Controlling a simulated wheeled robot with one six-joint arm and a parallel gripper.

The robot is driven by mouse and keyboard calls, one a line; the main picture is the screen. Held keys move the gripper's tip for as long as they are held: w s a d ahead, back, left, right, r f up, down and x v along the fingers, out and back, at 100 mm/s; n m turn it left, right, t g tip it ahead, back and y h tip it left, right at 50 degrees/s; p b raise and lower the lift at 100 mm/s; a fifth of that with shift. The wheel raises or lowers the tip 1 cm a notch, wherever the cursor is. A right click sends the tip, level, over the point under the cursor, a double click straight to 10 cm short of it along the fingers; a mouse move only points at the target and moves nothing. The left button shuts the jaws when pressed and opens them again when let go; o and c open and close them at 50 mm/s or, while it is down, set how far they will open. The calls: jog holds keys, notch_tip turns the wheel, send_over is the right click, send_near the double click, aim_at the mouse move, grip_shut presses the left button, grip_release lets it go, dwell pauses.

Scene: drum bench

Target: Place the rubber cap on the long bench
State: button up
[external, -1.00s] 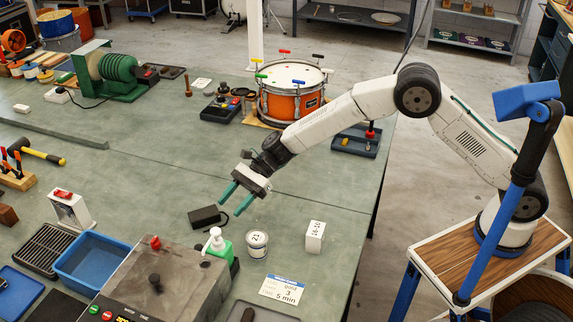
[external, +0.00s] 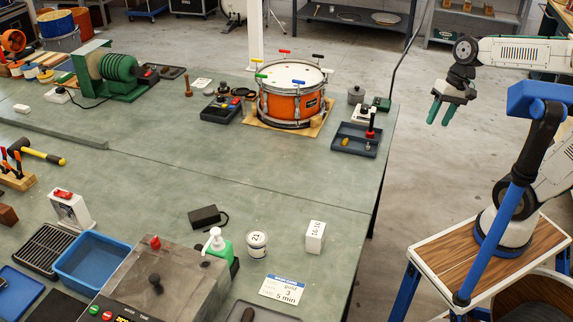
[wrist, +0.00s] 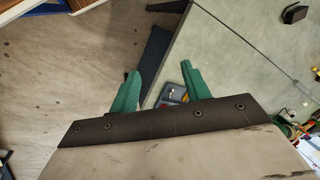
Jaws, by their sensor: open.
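The long bench (external: 200,165) with its green-grey top fills the left and middle of the external view. Its edge shows at the right of the wrist view (wrist: 222,55). My gripper (external: 439,116) is open and empty, fingers pointing down, off the right side of the bench over the floor. In the wrist view its two green fingers (wrist: 160,75) stand apart with nothing between them. I cannot pick out the rubber cap for certain; small dark pieces lie in a black tray (external: 221,109) left of the drum.
An orange drum (external: 291,95) stands on a wooden board at the back. A dark blue tray (external: 356,140) sits near the bench's right edge. A white block (external: 315,236), a lidded tub (external: 257,243) and a black box (external: 204,216) stand nearer. The bench's middle is clear.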

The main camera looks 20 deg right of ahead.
jog(key=shift+o, duration=0.5)
jog(key=s+d+f+n+h, duration=0.1)
jog(key=s+d+f+h, duration=0.2)
jog(key=s+d, duration=0.6)
jog(key=shift+s+d+f+t, duration=0.2)
jog(key=shift+d+t, duration=0.2)
jog(key=shift+d, duration=0.3)
